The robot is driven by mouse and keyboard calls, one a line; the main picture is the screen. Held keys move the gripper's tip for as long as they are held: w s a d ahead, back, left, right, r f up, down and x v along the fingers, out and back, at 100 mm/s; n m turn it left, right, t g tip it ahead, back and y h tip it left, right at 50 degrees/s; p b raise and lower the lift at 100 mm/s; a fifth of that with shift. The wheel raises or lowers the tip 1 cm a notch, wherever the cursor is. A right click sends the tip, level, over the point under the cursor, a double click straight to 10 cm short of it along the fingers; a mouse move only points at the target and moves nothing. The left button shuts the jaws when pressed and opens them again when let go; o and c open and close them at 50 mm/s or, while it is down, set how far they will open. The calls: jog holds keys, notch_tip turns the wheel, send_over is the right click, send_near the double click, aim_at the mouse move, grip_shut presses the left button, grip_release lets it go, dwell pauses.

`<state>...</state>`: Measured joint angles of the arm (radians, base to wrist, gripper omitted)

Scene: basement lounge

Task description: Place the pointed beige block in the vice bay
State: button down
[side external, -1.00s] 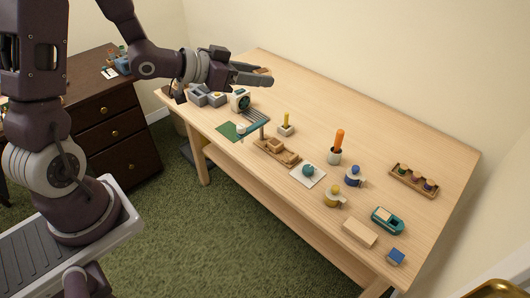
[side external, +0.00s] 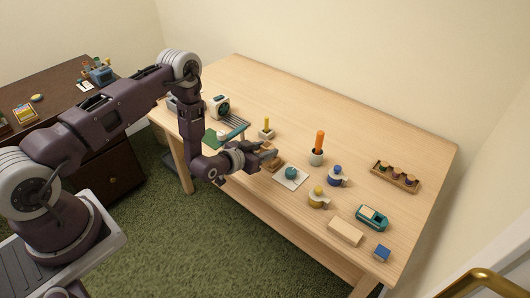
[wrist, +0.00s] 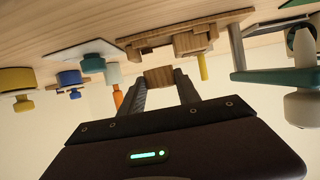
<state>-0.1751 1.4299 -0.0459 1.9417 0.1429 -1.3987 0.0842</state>
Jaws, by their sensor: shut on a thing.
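My gripper (wrist: 160,88) is shut on a small tan wooden block (wrist: 158,77), held between its fingertips in the wrist view. The block's pointed end cannot be made out. The wooden vice (wrist: 190,37) with its raised jaws lies just beyond the block, and I cannot tell whether they touch. In the side view my gripper (side external: 270,152) is low over the front edge of the table, beside the vice (side external: 276,165), and hides part of it. The held block is not clear in that view.
A white pad with a teal knob (side external: 291,173) is right of the vice. A yellow peg in a holder (side external: 266,130) and an orange peg in a cup (side external: 318,147) stand behind. A green mat and slatted rack (side external: 232,128) are left.

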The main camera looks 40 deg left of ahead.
jog(key=shift+f, duration=0.45)
jog(key=shift+f, duration=0.55)
jog(key=shift+f, duration=0.1)
